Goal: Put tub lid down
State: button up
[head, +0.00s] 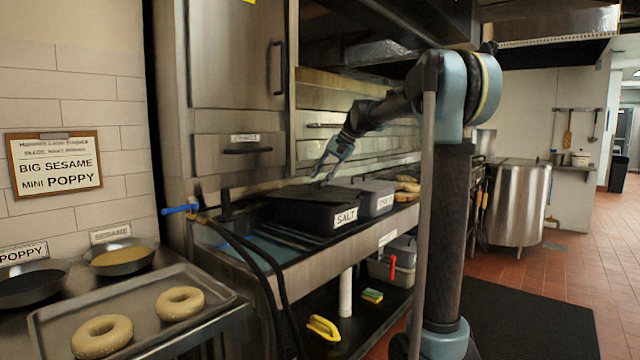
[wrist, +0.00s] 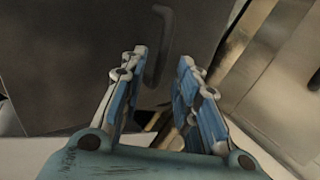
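A black tub (head: 318,214) with a white SALT label stands at the counter's sink area in the head view. A flat dark lid (head: 300,193) appears to lie on its top; I cannot tell if it is fully seated. My gripper (head: 324,174) is just above the lid, apparently apart from it. In the wrist view, the fingers of my gripper (wrist: 163,68) are spread with nothing held between them.
A grey labelled tub (head: 372,196) stands right beside the black one. A tray (head: 140,318) with two bagels and pans of seeds are at the left. A cabinet door with a handle (head: 277,68) rises behind. A hose with a blue handle (head: 180,209) hangs at the sink.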

jog(key=v, duration=1)
jog(key=shift+s, duration=0.15)
